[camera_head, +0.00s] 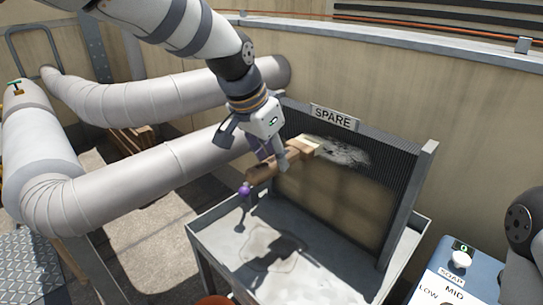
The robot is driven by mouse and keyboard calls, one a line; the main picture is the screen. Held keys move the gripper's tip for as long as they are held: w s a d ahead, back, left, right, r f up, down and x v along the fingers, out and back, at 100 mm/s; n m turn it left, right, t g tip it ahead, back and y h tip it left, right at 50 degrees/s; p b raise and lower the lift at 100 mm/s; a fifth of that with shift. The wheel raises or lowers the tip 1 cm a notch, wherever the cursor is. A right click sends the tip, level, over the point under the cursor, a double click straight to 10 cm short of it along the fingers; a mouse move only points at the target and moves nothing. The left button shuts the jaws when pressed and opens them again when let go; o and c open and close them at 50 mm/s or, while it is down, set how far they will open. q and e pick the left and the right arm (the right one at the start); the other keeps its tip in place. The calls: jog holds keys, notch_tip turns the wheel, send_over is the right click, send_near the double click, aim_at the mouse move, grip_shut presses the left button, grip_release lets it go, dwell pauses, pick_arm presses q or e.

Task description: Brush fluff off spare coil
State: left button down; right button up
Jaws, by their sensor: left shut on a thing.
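The spare coil (335,211) stands upright in a grey frame under a "SPARE" label (333,117). A pale grey patch of fluff (346,153) lies on its upper part. My left gripper (269,158) is shut on a wooden-handled brush (265,171) in front of the coil's upper left. The brush's pale bristle end (307,143) points right toward the fluff; I cannot tell whether it touches. A purple knob (244,190) is at the handle's left end. Part of my right arm shows at the right edge; its gripper is out of view.
The coil stands on a grey metal tray (228,262) with a wet-looking patch. A blue box (449,277) marked "SOAP" with a dial is at lower right. Large silver ducts (140,183) run along the left. A tan wall is behind.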

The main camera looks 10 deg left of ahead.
pick_arm(q)
jog(key=shift+w+d, duration=0.3)
jog(key=shift+w, duration=0.1)
